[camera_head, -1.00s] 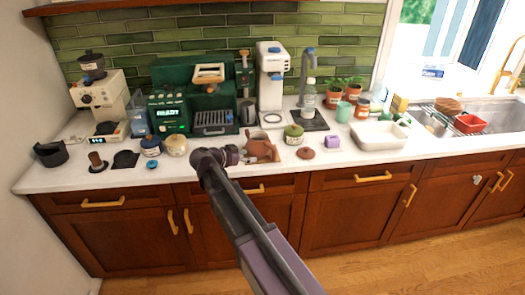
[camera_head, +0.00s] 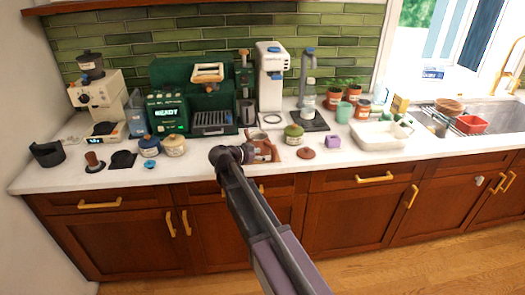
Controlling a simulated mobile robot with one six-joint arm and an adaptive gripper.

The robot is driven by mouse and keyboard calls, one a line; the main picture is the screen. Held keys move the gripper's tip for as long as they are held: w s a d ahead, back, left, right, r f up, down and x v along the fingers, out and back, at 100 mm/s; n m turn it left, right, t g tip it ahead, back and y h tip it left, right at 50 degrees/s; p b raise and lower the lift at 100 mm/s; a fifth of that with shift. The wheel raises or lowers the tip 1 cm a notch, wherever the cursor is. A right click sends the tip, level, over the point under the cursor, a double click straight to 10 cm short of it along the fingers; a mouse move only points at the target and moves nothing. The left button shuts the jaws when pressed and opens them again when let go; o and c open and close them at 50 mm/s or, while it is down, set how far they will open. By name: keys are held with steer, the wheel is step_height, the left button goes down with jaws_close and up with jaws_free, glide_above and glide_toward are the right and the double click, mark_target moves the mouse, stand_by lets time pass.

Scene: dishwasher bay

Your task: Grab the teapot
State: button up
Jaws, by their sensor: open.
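The reddish-brown teapot (camera_head: 265,149) stands on the white counter near its front edge, left of the middle. My arm comes up from the bottom and its end hides the teapot's left part. My gripper (camera_head: 248,153) is dark, small in view and open. It is at the teapot's left side in the picture; I cannot tell whether they touch or whether the teapot is between the fingers. A brown round lid (camera_head: 306,153) lies on the counter to the right of the teapot.
A green jar (camera_head: 293,135) stands close behind and right of the teapot. A cream jar (camera_head: 174,146) and a blue jar (camera_head: 150,146) are to the left. A purple box (camera_head: 333,142) and a white basin (camera_head: 378,136) are to the right. The green coffee machine (camera_head: 170,100) is behind.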

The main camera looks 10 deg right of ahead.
mark_target(274, 152)
steer(key=shift+w+d+f, duration=0.25)
steer(key=shift+w+d, duration=0.05)
steer(key=shift+d, duration=0.2)
steer(key=b+x, duration=0.2)
steer(key=x, duration=0.2)
steer(key=shift+f, duration=0.2)
steer(key=shift+w+d+f, duration=0.1)
steer(key=shift+w+d, duration=0.1)
steer(key=shift+d, duration=0.3)
jaws_close()
